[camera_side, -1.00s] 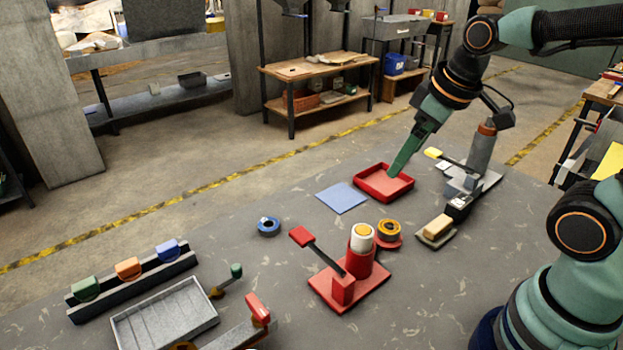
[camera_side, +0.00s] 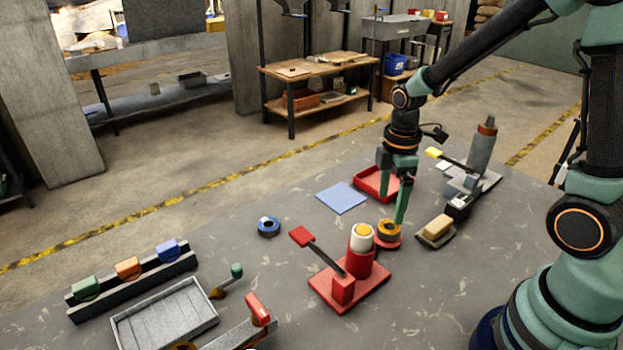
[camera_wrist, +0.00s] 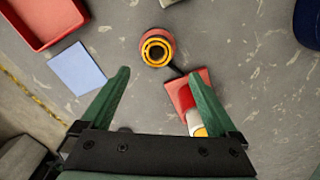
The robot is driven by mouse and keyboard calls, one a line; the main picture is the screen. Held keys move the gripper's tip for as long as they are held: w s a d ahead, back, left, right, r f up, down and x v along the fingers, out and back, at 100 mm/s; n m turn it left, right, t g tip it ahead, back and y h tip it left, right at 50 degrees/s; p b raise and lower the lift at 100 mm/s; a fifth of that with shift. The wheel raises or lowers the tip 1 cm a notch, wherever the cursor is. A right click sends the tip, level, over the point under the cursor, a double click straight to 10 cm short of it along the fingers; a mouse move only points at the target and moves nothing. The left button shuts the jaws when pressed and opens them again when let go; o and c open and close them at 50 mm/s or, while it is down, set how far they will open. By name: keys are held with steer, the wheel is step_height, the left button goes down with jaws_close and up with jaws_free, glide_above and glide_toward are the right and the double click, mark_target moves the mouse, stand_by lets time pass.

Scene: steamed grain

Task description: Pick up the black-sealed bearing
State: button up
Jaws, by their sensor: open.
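A round orange ring with a black band, which looks like the black-sealed bearing (camera_side: 386,231), sits on a small round red stand. It also shows in the wrist view (camera_wrist: 148,46), ahead of my fingertips and roughly centred between them. My gripper (camera_side: 391,205) is open and points down; in the wrist view its two green fingers (camera_wrist: 160,74) are spread with nothing between them. In the side view one fingertip overlaps the bearing's upper right edge; I cannot tell whether it touches.
A red lever press (camera_side: 345,290) with a white cylinder stands close to the bearing. A red tray (camera_side: 365,190), a blue mat (camera_side: 341,198), a blue ring (camera_side: 268,228) and a wooden-topped brush (camera_side: 436,228) lie around.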

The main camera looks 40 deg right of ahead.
mark_target(388, 224)
steer(key=shift+w+d+f, duration=0.1)
steer(key=shift+d+f, duration=0.05)
steer(key=shift+f, duration=1.05)
steer(key=shift+s+d+f, duration=0.1)
steer(key=shift+d+f, duration=0.05)
steer(key=shift+f, duration=1.1)
steer(key=shift+w+d+f, duration=0.1)
steer(key=shift+d+f, duration=0.05)
steer(key=shift+f, duration=1.05)
jaws_close()
step_height(388, 224, up, 20)
